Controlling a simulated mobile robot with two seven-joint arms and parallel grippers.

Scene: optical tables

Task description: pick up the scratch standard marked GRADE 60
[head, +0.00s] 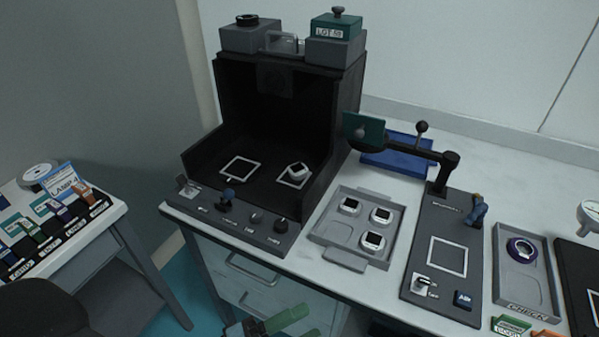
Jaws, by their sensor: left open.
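Several small white rounded-square pieces with dark faces look like the scratch standards. Three sit in the grey tray on the bench: one at the upper left (350,206), one at the right (381,215) and one at the front (373,240). Another similar piece (298,170) sits by the right white square outline inside the black booth. Their markings are too small to read, so I cannot tell which is GRADE 60. My left gripper (306,322), with green fingers, is open and empty at the bottom edge, in front of the bench and below the tray. My right gripper is out of view.
The black booth (345,100) stands left of the grey tray (322,230). A dark plate station (420,245) with a jointed black arm (410,150) stands right of it. A CHECK tray (515,285) is farther right. A side table (95,225) with labelled items is at left.

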